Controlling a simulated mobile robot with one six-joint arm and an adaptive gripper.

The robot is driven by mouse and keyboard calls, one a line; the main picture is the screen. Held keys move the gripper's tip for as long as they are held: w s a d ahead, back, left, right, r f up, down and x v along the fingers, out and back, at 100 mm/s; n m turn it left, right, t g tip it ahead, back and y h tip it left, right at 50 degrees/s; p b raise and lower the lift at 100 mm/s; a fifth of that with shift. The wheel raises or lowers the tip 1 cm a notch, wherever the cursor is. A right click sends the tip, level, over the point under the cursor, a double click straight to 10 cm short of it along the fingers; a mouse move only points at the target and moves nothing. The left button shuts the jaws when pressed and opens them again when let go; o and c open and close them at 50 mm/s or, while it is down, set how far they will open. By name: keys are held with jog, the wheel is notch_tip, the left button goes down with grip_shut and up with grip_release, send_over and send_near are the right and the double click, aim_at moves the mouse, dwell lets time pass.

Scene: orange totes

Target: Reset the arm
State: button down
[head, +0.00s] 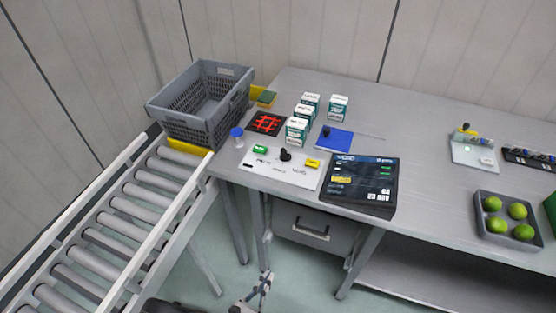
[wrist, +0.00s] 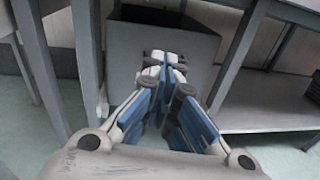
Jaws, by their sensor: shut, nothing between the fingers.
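My gripper (head: 265,278) shows at the bottom middle of the head view, low in front of the table and below its top. In the wrist view my gripper (wrist: 166,68) has its blue-lined fingers together, with nothing between them. It points toward the grey drawer unit (wrist: 195,45) under the table. The same drawer unit (head: 300,222) shows in the head view behind my gripper, with its handle facing me. My gripper appears apart from the table legs and the drawer. Most of my arm is outside the head view.
A roller conveyor (head: 130,210) runs along the left, with a grey crate (head: 203,132) at its far end. The table (head: 420,130) holds several small boxes, a black panel (head: 361,183), a white board (head: 285,178) and a tray (head: 508,236) of green fruit. Table legs stand near my gripper.

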jog(key=w+d+r+m+g+h, duration=0.1)
jog(key=d+r+m+g, duration=0.3)
jog(key=r, duration=0.4)
jog(key=w+d+r+m+g+h, duration=0.1)
jog(key=w+d+r+m+g, duration=0.1)
jog(key=r+m+g, duration=0.5)
jog(key=w+d+r+m+g+h, duration=0.1)
jog(key=d+r+m+g, duration=0.2)
jog(key=r, duration=0.6)
jog(key=s+d+r+m+t+y, duration=0.1)
jog(key=s+d+r+m+y, duration=0.3)
jog(key=s+r+m, duration=0.3)
jog(key=s+d+r+m+t+y, duration=0.2)
jog(key=s+d+r+m+y, duration=0.3)
jog(key=r, duration=0.7)
jog(key=s+m+y, duration=0.1)
jog(key=m+y, duration=0.1)
jog(key=m, duration=0.1)
jog(key=shift+s+r+m+y, duration=0.3)
jog(key=shift+s, duration=0.05)
jog(key=c, duration=2.3)
grip_release()
